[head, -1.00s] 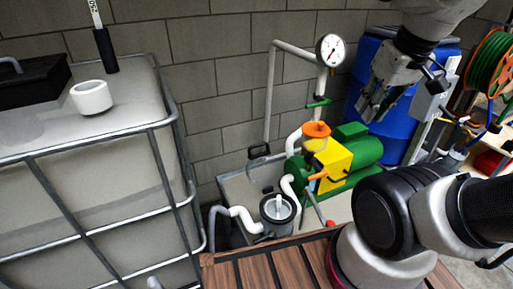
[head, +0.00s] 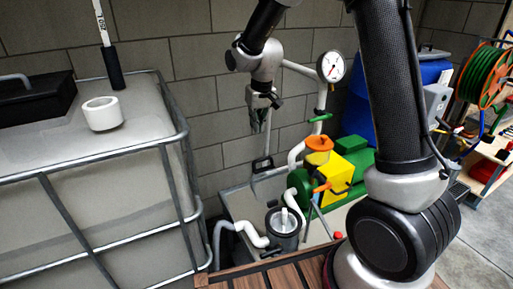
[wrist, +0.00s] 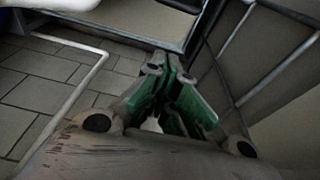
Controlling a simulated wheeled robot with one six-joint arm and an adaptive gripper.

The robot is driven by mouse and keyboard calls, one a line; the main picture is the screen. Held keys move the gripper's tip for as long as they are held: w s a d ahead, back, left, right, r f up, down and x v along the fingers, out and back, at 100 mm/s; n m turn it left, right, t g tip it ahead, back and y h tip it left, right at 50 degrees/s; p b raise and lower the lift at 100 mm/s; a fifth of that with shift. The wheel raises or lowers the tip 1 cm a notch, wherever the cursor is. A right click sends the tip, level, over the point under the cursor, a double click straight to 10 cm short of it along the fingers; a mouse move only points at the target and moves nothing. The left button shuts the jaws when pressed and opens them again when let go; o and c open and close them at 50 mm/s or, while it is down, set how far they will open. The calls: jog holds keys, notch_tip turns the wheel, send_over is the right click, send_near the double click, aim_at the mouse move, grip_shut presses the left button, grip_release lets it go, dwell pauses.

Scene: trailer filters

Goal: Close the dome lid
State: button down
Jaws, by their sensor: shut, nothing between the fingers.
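I cannot pick out a dome lid with certainty. A grey round pot (head: 283,240) with a dark rim and a pale upright piece in its opening stands low beside the pump. A small dark looped part (head: 262,164) stands upright behind it; whether it belongs to a lid I cannot tell. My gripper (head: 258,126) is shut and empty, pointing down in front of the block wall, above and behind the pot. In the wrist view its green-lined fingers (wrist: 172,72) come together at the tips, touching nothing visible.
A caged tank (head: 80,190) stands left, with a white ring (head: 103,113) and a black box-like part (head: 35,102) on top. A yellow-green pump (head: 340,170), gauge (head: 331,66) and pipes stand right of the gripper. A wooden slatted deck (head: 265,275) lies in front.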

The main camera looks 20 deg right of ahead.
jog(key=x, duration=1.1)
jog(key=shift+s+d+r, duration=0.15)
jog(key=shift+s+r, duration=0.1)
jog(key=shift+s, duration=0.4)
jog(key=shift+s+d+r, duration=0.1)
jog(key=shift+s+r, duration=0.1)
jog(key=shift+s, duration=0.5)
jog(key=shift+s+d+r, duration=0.15)
jog(key=shift+s+r, duration=0.1)
jog(key=shift+s, duration=0.4)
